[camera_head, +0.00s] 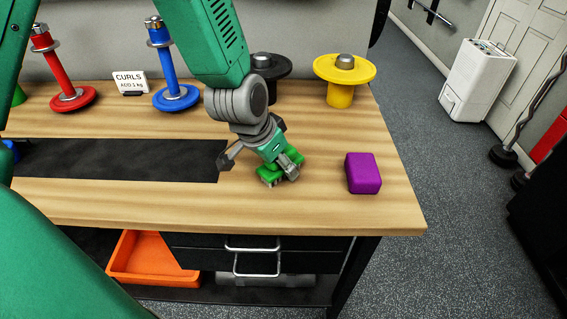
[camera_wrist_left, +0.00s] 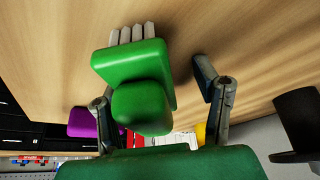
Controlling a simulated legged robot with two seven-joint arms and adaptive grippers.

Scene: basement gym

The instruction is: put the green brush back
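The green brush (camera_head: 268,177) is on the wooden bench top, near its front edge and left of a purple block. In the left wrist view the brush (camera_wrist_left: 135,65) has a green body with a rounded handle, and pale bristles point away from me. My left gripper (camera_head: 262,163) is low over the bench at the brush. In the left wrist view its fingers (camera_wrist_left: 152,82) are spread on either side of the brush, with a clear gap between brush and right finger. The left finger is partly hidden by the brush, so contact there is unclear. My right gripper is not in view.
The purple block (camera_head: 363,173) sits right of the brush. Red (camera_head: 72,96), blue (camera_head: 176,97), black (camera_head: 272,66) and yellow (camera_head: 341,94) stands line the back, with a CURLS sign (camera_head: 130,82). A dark recess (camera_head: 120,160) lies left. An orange bin (camera_head: 150,262) is below.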

